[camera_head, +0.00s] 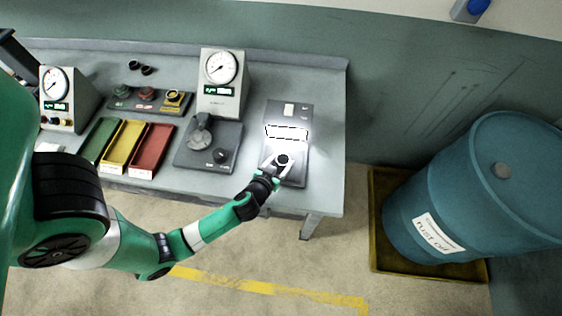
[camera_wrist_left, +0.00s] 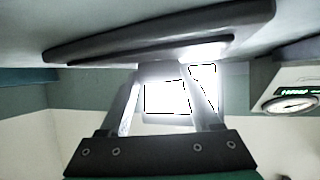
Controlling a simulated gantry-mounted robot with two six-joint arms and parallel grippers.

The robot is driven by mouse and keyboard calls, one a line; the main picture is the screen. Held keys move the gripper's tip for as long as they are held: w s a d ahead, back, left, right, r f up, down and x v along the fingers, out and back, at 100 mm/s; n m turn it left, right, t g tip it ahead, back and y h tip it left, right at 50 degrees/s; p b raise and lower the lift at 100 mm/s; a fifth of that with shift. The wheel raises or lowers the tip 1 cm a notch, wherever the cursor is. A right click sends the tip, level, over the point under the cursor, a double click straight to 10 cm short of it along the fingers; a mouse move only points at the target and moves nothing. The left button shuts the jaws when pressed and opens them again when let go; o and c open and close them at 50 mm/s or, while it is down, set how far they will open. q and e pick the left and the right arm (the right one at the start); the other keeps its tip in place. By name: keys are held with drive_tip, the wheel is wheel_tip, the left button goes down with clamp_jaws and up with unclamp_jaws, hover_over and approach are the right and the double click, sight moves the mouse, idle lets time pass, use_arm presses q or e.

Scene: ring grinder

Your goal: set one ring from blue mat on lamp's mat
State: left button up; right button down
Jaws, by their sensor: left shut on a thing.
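The lamp's grey station (camera_head: 298,174) stands near the right end of the bench, with a bright lit panel (camera_head: 286,131) across it. A small dark ring (camera_head: 284,159) is at the tips of my left gripper (camera_head: 279,161), which is shut on it in front of the lit panel. I cannot tell whether the ring touches the mat under it. In the left wrist view, the pale fingers of my left gripper (camera_wrist_left: 170,68) reach up to a dark slab edge, with the bright lamp (camera_wrist_left: 166,97) behind them; the ring is not distinct there. I cannot pick out a blue mat. My right gripper is not in view.
A dial gauge (camera_head: 220,80) and a dark-plated machine (camera_head: 208,150) stand left of the lamp. Green, yellow and red trays (camera_head: 152,148) lie farther left, with several small rings on pads (camera_head: 147,96) behind. A blue drum (camera_head: 475,190) stands right of the bench.

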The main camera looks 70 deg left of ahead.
use_arm(q)
drive_tip(key=o, duration=1.5)
drive_tip(key=shift+c, duration=0.2)
drive_tip(key=shift+s+d+r+p, duration=0.1)
drive_tip(key=shift+r+p, duration=0.05)
drive_tip(key=shift+p, duration=0.15)
drive_tip(key=v, duration=0.7)
drive_tip(key=shift+s+d, duration=0.1)
drive_tip(key=shift+d, duration=0.2)
drive_tip(key=shift+s+d+r+p, duration=0.5)
drive_tip(key=shift+s+r+p, duration=0.1)
drive_tip(key=shift+r+p, duration=0.2)
drive_tip(key=p, duration=0.3)
drive_tip(key=s+d+p, duration=0.1)
drive_tip(key=p, duration=0.3)
drive_tip(key=shift+s+d+r, duration=0.2)
drive_tip(key=shift+s+d, duration=0.05)
drive_tip(key=shift+s, duration=0.1)
